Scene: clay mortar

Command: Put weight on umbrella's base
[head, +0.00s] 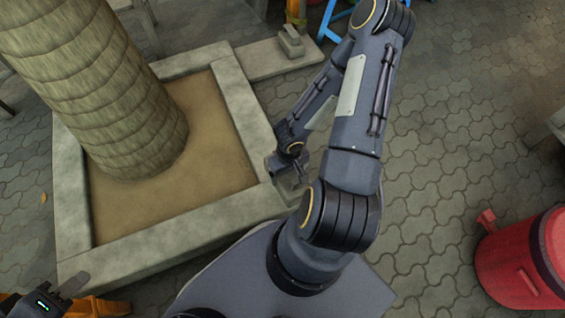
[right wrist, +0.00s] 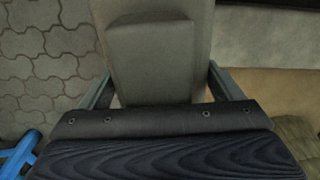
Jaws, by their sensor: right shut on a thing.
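My right gripper (right wrist: 160,95) is shut on a grey block-shaped weight (right wrist: 150,60), with one finger on each side of it. In the head view the held weight (head: 290,182) is at the right rim of the planter, partly hidden by my arm; I cannot tell whether it touches the rim. A flat grey slab (head: 255,62), which may be the umbrella's base, lies beyond the planter with a similar grey block (head: 291,43) on its right end. No umbrella canopy is clearly seen. My left gripper (head: 72,288) is at the lower left, its jaws unclear.
A square stone planter (head: 72,195) with sand and a thick trunk (head: 105,95) fills the left side. A red bin (head: 515,265) stands at the right. Blue metal legs (head: 335,20) are at the top. Paving (head: 450,150) between them is clear.

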